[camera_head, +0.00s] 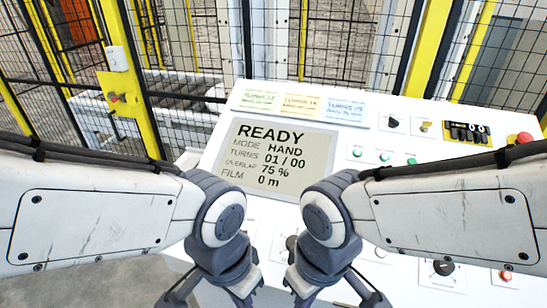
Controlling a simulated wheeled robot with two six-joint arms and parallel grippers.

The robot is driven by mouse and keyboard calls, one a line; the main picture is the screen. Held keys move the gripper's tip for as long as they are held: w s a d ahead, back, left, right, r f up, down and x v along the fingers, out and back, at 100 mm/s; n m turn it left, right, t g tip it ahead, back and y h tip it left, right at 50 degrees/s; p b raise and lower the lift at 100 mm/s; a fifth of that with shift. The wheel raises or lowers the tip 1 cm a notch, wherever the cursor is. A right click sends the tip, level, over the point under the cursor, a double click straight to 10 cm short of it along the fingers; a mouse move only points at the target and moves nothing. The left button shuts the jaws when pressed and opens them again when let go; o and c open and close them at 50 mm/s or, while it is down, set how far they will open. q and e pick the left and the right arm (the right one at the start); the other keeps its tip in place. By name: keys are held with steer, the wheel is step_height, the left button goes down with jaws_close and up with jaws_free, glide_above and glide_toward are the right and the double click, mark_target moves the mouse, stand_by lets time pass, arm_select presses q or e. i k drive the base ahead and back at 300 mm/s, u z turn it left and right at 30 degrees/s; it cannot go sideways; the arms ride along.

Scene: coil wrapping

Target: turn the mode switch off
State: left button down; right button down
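A white control panel (330,185) fills the middle and right of the view. Its screen (280,155) reads READY, MODE HAND, TURNS 01/00, OVERLAP 75 %, FILM 0 m. Several rotary knobs show: a black one (393,122) at the upper right, one (292,243) between my grippers, and a dark one (443,267) at the lower right. Their labels are too small to read, so I cannot tell which is the mode switch. My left gripper (207,298) and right gripper (338,298) hang over the panel's near part, fingers spread, empty, tips partly cut off by the frame's bottom.
The panel also carries green buttons (384,156), a small yellow switch (425,127), a black switch block (467,131), a red mushroom button (524,138) and a red button (505,275). Paper notes (301,104) lie along its top. Yellow-framed mesh fencing (140,90) stands behind.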

mark_target(392, 123)
steer(key=k, duration=0.5)
steer(key=z, duration=1.1)
steer(key=i, duration=0.6)
steer(key=u, duration=1.1)
